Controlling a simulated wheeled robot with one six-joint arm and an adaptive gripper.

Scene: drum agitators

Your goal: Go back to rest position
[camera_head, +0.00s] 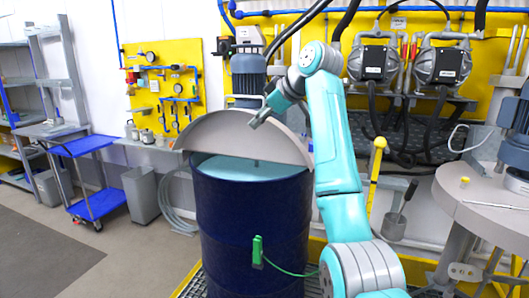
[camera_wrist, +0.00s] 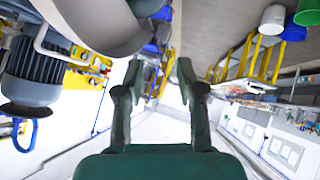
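My arm rises in front of the blue drum (camera_head: 250,225) and bends over at the top. My gripper (camera_head: 254,122) hangs at the left of the bend, by the raised half of the grey lid (camera_head: 235,133); I cannot tell from here if it touches. In the wrist view my gripper (camera_wrist: 158,75) shows two dark fingers apart with nothing between them. The drum is partly open, with pale blue contents (camera_head: 245,168) showing inside. A green clamp (camera_head: 257,252) with a green cable is on the drum's front.
An agitator motor (camera_head: 248,75) stands behind the lid, and it also shows in the wrist view (camera_wrist: 35,75). Yellow panel pumps (camera_head: 375,62) are behind my arm.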

